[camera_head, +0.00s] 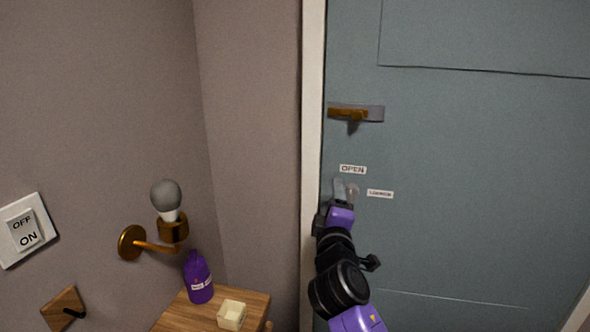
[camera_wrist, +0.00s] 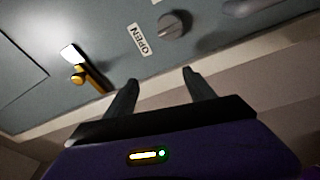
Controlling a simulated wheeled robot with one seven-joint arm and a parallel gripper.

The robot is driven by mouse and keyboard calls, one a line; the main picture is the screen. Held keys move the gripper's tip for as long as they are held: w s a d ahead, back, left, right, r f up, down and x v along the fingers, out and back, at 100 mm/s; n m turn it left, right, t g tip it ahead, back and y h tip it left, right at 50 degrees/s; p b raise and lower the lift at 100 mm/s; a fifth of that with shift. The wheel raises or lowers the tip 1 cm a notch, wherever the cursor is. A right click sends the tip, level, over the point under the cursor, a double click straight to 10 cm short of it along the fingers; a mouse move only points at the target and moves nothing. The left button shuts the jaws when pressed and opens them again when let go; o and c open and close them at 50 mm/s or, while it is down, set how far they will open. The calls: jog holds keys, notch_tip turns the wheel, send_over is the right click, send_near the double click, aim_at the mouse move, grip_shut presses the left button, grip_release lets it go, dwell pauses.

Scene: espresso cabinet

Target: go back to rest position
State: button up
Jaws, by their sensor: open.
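My gripper (camera_head: 346,190) is in front of the blue-grey door (camera_head: 480,150), near its left edge. In the wrist view my gripper (camera_wrist: 157,88) has its two dark fingers spread apart with nothing between them. In the head view the knob (camera_head: 353,189) is partly hidden by my gripper. The brass door handle (camera_head: 348,114) is above the gripper, and it also shows in the wrist view (camera_wrist: 90,77).
A white door frame (camera_head: 313,130) runs left of my arm. At the lower left a wooden table (camera_head: 180,318) holds a purple bottle (camera_head: 198,278) and a cream box (camera_head: 231,315). A wall lamp (camera_head: 168,215), a light switch (camera_head: 26,230) and a wooden hook (camera_head: 64,308) are on the wall.

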jog(key=s+a+f+m+y, duration=0.1)
jog(key=s+f+m+y, duration=0.1)
jog(key=s+f, duration=0.35)
jog(key=s+a+f+m+y, duration=0.1)
jog(key=s+f+m, duration=0.15)
jog(key=s, duration=0.55)
jog(key=s+a+f+m+y, duration=0.1)
jog(key=s+f+m+y, duration=0.15)
jog(key=s, duration=0.45)
jog(key=s+d+f+m+g, duration=0.1)
jog(key=s+d+f+m, duration=0.1)
jog(key=s, duration=1)
jog(key=s+d+f+m+g+h, duration=0.1)
jog(key=s+d+f+m, duration=0.1)
jog(key=s, duration=1.1)
jog(key=s+d+f+m+g+h+b, duration=0.1)
jog(key=s+d+f, duration=0.3)
jog(key=s, duration=0.9)
jog(key=shift+s+d+m+g, duration=0.15)
jog(key=shift+d+m+g, duration=0.35)
jog(key=shift+d+m, duration=0.3)
jog(key=shift+a+f+h, duration=0.1)
jog(key=shift+h, duration=0.15)
